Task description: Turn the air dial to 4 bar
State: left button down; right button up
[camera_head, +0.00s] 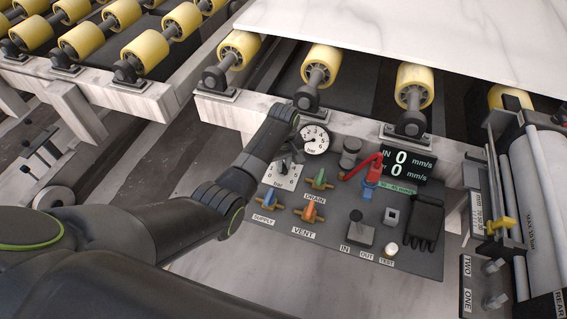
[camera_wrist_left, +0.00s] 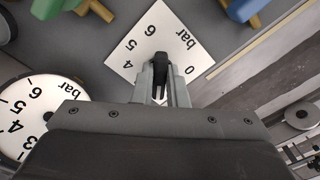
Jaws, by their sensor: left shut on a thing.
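The air dial's white square scale plate (camera_head: 281,177) is on the grey control panel, below the round gauge. In the left wrist view the plate (camera_wrist_left: 138,50) shows 0, 4, 5, 6 and "bar". My left gripper (camera_wrist_left: 160,80) is over the plate, shut on the dial's small black knob (camera_wrist_left: 160,66). The knob's pointer direction cannot be told. In the head view my left arm reaches in from the left and its gripper partly hides the dial. The white round gauge (camera_head: 317,139) also shows in the left wrist view (camera_wrist_left: 40,105); its needle reading is unclear.
A red lever (camera_head: 362,168), a black glove (camera_head: 427,220) and a display (camera_head: 408,164) sit farther right. A roller conveyor with a white slab (camera_head: 420,40) lies behind.

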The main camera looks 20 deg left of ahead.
jog(key=shift+r, duration=0.1)
pick_arm(q)
jog(key=shift+r, duration=0.1)
jog(key=shift+r+m+p, duration=0.15)
jog(key=shift+m+p, duration=0.85)
jog(key=shift+p, duration=0.1)
jog(key=shift+m+p, duration=0.35)
jog(key=shift+m, duration=0.05)
jog(key=shift+a+m+p, duration=0.1)
jog(key=shift+m+p, duration=0.55)
jog(key=shift+m, duration=0.25)
jog(key=m+p, duration=0.1)
jog(key=m, duration=0.1)
jog(key=shift+m, duration=0.4)
jog(key=m+p, duration=0.1)
jog(key=m, duration=0.3)
jog(key=shift+a+p, duration=0.15)
jog(key=shift+p, duration=0.25)
jog(key=shift+w+m+p, duration=0.1)
jog(key=shift+m+p, duration=0.2)
jog(key=shift+m, duration=1.8)
pick_arm(e)
notch_tip(320, 180, up, 6)
jog(key=s, duration=0.2)
jog(key=shift+a, duration=0.3)
pick_arm(q)
jog(key=shift+f, duration=0.2)
